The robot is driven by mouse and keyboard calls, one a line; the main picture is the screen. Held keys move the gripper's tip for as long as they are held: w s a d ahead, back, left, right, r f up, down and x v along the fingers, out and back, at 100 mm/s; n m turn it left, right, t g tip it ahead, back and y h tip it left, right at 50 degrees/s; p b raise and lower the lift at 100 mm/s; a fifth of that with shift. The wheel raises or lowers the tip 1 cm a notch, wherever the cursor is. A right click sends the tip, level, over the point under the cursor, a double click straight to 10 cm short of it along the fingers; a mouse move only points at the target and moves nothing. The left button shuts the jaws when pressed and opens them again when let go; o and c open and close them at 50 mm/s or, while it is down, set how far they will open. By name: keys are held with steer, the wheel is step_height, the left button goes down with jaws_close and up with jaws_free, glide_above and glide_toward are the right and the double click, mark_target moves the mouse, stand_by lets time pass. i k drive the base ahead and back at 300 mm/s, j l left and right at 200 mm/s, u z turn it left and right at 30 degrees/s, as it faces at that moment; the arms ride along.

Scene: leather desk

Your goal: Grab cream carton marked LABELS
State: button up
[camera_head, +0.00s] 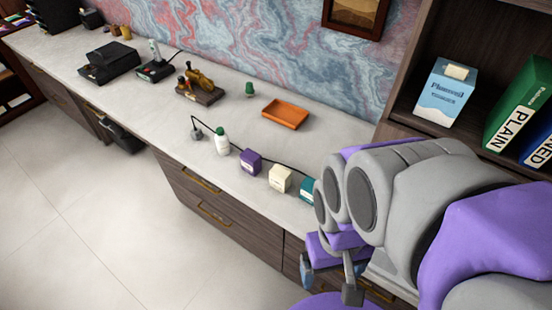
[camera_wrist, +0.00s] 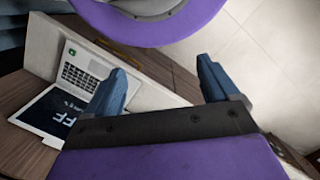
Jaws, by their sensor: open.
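The cream carton (camera_head: 281,178) stands upright on the light desk top (camera_head: 232,118), near its front edge, in the camera_head view. A purple carton (camera_head: 250,162) stands to its left and a teal carton (camera_head: 307,189) to its right. The print on the cream carton is too small to read. My gripper (camera_head: 330,285) is at the lower right, in front of the desk and away from the cartons. In the camera_wrist view my gripper (camera_wrist: 163,88) has its two blue fingers spread, with nothing between them. The cream carton does not show there.
A white and green bottle (camera_head: 222,142) stands left of the purple carton. An orange tray (camera_head: 285,114) lies farther back. A shelf at right holds a blue box (camera_head: 445,92) and binders. A laptop (camera_wrist: 88,74) shows in the camera_wrist view.

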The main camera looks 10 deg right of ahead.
mark_target(281, 177)
steer(key=j+z, duration=0.1)
steer(key=z, duration=0.55)
steer(key=i+j+z, duration=0.15)
steer(key=j+z, duration=0.3)
steer(key=j, duration=0.5)
steer(key=j+z, duration=0.45)
steer(key=j, duration=0.5)
steer(key=k+j, duration=0.1)
steer(key=j, duration=0.85)
